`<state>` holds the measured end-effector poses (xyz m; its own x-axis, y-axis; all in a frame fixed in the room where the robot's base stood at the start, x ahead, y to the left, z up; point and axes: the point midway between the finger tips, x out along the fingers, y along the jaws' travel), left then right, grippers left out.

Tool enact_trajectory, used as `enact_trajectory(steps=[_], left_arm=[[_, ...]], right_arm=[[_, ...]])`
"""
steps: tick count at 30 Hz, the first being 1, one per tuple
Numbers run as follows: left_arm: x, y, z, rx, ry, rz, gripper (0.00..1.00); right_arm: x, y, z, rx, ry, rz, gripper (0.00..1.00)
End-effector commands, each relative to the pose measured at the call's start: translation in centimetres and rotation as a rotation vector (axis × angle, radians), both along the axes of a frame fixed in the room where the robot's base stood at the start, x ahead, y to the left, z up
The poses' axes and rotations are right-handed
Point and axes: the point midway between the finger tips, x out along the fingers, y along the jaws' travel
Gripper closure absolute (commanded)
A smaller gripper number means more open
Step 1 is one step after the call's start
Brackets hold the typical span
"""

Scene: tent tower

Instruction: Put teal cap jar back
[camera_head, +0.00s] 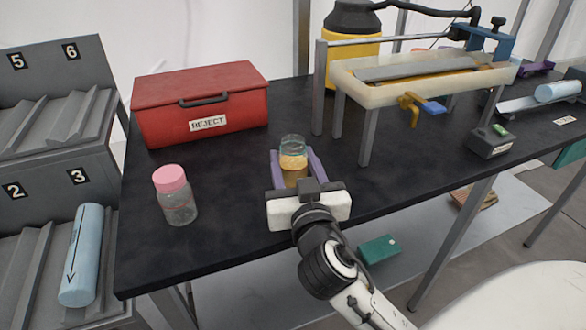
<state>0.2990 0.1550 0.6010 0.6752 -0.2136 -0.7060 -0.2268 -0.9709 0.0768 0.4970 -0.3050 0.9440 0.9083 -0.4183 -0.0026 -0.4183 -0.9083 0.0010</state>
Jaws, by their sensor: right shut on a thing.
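A glass jar (293,158) with amber contents and a greenish, see-through top stands upright near the middle of the black table. I cannot tell whether that top is a teal cap or bare glass. My right gripper (295,168) reaches in from the front, its purple fingers on both sides of the jar, shut on it. The jar's lower part is partly hidden by the gripper. Whether its base touches the table I cannot tell. My left gripper is not in view.
A pink-capped jar (176,196) stands to the left on the table (240,245). A red REJECT box (200,98) is behind it. A raised frame with a trough (425,75) stands at right. A numbered grey rack (55,180) holds a blue cylinder (82,255).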

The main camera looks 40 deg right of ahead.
Motion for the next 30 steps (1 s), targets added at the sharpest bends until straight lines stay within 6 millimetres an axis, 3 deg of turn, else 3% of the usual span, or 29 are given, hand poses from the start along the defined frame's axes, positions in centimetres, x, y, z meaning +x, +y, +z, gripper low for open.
enact_trajectory(steps=[3,14,15,18,30], left_arm=[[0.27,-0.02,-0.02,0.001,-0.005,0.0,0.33],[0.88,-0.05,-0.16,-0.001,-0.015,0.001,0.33],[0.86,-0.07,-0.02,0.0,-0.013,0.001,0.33],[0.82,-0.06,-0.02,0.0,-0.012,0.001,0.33],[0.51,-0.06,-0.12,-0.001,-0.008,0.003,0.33]], right_arm=[[-0.02,0.03,-1.01,-0.002,-0.001,0.002,0.84],[-0.01,0.03,-1.42,0.0,-0.002,0.001,0.84],[-0.01,0.03,-1.31,0.0,-0.001,0.001,0.5],[-0.01,0.03,-1.27,0.0,-0.001,0.001,0.36],[-0.59,0.37,-1.21,0.002,0.0,0.003,0.36]])
